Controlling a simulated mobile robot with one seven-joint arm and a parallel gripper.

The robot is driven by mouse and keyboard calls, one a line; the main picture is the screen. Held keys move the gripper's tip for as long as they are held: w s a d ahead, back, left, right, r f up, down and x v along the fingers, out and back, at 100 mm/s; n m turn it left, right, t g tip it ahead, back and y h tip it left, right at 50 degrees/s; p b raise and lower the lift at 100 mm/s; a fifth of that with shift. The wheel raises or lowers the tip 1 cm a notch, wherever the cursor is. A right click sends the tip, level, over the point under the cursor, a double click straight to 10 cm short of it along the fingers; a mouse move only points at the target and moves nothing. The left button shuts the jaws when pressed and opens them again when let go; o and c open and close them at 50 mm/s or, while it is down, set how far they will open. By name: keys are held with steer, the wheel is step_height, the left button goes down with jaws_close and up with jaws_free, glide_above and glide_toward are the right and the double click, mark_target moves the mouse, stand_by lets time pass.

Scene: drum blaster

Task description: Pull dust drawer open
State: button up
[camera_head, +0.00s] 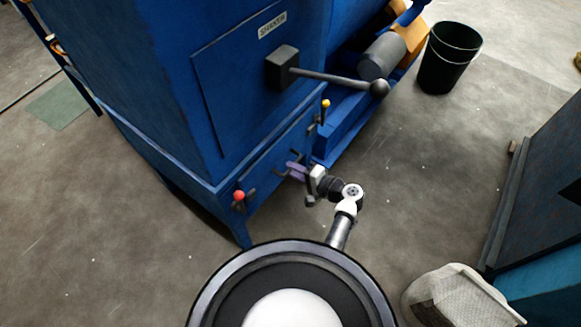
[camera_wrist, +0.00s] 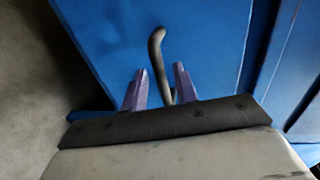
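The dust drawer (camera_head: 262,178) is the low blue front panel of the blue machine, and it looks flush with the frame. Its dark bent-bar handle (camera_head: 281,160) sits near the panel's middle, partly hidden by my gripper. In the wrist view the handle (camera_wrist: 157,52) stands out from the blue drawer face (camera_wrist: 110,40). My gripper (camera_head: 292,168) is at the handle. In the wrist view its two purple fingers (camera_wrist: 160,70) are apart, with the handle's lower end between them. A gap shows on the left of the handle; contact on the right cannot be told.
A red-knobbed latch (camera_head: 239,197) and a yellow-knobbed latch (camera_head: 325,104) flank the drawer. A shaker lever (camera_head: 335,80) juts out above. A black bucket (camera_head: 449,60) stands at the back, and a pale sack (camera_head: 455,298) at front right. The floor (camera_head: 420,170) right of my gripper is clear.

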steer(key=shift+x, duration=1)
jaws_close()
